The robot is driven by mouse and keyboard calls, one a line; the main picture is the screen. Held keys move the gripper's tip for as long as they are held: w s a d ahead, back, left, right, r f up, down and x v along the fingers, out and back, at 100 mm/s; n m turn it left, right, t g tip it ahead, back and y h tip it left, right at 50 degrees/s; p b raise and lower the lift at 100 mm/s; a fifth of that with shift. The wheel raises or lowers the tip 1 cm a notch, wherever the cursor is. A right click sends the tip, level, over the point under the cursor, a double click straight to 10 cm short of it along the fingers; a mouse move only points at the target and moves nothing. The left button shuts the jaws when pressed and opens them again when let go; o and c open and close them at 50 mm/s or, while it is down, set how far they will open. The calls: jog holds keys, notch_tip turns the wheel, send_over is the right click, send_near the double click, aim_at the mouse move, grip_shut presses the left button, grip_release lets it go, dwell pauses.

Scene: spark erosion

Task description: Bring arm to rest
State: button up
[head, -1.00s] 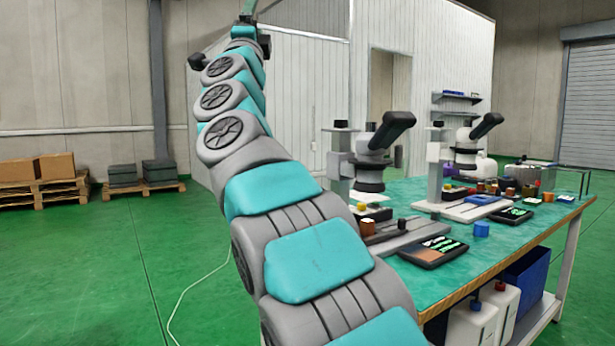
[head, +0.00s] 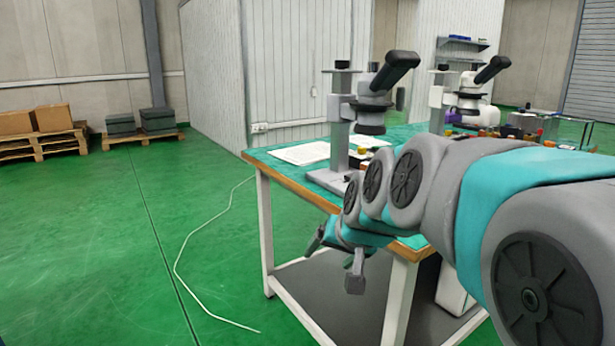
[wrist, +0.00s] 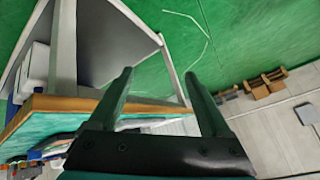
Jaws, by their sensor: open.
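My arm (head: 470,205) is teal and grey and reaches from the right edge of the head view down toward the table's front left corner. My gripper (head: 318,238) is low beside that corner, small and partly hidden by the arm's end links. In the wrist view, the two dark green fingers of my gripper (wrist: 158,73) are spread apart with nothing between them. The worktable edge and legs lie close to the left finger there.
The worktable (head: 273,172) carries two microscopes (head: 372,100) (head: 468,95) and small parts. A thin white cable (head: 178,262) lies on the green floor. Pallets with boxes (head: 38,130) stand far left. The floor at left is open.

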jog(key=s+d+f+g+h, duration=0.1)
jog(key=s+d+f+g, duration=0.2)
jog(key=s, duration=0.7)
jog(key=s+d+f+n+g+h, duration=0.1)
jog(key=s+d+f+g, duration=0.2)
jog(key=s+f, duration=0.5)
jog(key=s+d+f+g, duration=0.3)
jog(key=s+f, duration=0.3)
jog(key=s, duration=0.7)
jog(key=shift+s+d+n+h, duration=0.3)
jog(key=shift+d+h, duration=0.1)
jog(key=shift+d, duration=0.5)
jog(key=shift+w, duration=0.1)
